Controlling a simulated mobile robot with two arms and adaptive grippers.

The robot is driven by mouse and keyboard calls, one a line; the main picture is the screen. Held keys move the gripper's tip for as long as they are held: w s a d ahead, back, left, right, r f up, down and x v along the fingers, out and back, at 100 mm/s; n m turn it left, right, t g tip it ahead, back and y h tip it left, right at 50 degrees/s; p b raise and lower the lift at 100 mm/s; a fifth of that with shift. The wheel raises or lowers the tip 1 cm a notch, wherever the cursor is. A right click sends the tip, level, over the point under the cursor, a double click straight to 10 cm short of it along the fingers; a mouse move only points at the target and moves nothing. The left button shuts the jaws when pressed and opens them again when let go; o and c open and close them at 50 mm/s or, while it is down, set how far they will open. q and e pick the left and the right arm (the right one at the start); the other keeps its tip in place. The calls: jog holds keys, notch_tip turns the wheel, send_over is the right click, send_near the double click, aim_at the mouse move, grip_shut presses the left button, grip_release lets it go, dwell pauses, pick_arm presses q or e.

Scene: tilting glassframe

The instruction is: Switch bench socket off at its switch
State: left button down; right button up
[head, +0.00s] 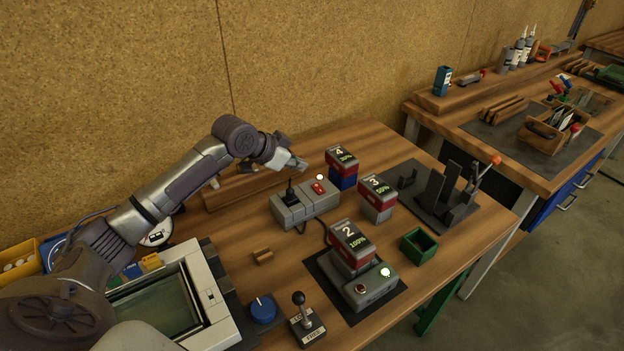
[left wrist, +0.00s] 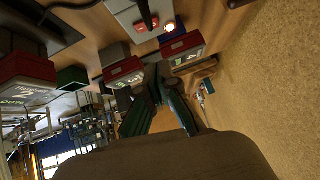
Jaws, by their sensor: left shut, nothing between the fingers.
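The bench socket (head: 290,214) is a grey block on the wooden bench with a black plug (head: 290,192) standing in its left part. Its red switch (head: 318,188) is on the right part, with a glowing lamp (head: 319,177) behind it. The socket (left wrist: 122,8), its red switch (left wrist: 146,33) and lit lamp (left wrist: 169,27) also show at the top of the left wrist view. My left gripper (head: 301,165) is shut and empty, above and behind the socket, apart from the switch. Its fingers (left wrist: 158,85) also show in the wrist view. My right gripper is not in view.
Battery packs marked 4 (head: 342,158), 3 (head: 377,188) and 2 (head: 350,234) stand right of and in front of the socket; pack 2 sits on a charger (head: 371,291). A green box (head: 419,246), black clamp fixture (head: 437,190) and joystick lever (head: 299,299) are nearby. A wall stands behind.

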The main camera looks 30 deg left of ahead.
pick_arm(q)
jog(key=p, duration=0.2)
send_over(320, 184)
jog(key=s, duration=0.2)
jog(key=f, duration=0.5)
jog(key=shift+s+a, duration=0.2)
jog(key=shift+a, duration=0.1)
jog(key=f, duration=0.2)
jog(key=shift+a+f, duration=0.2)
jog(key=shift+f, duration=0.1)
jog(key=shift+a+f, duration=0.1)
jog(key=shift+f, duration=0.5)
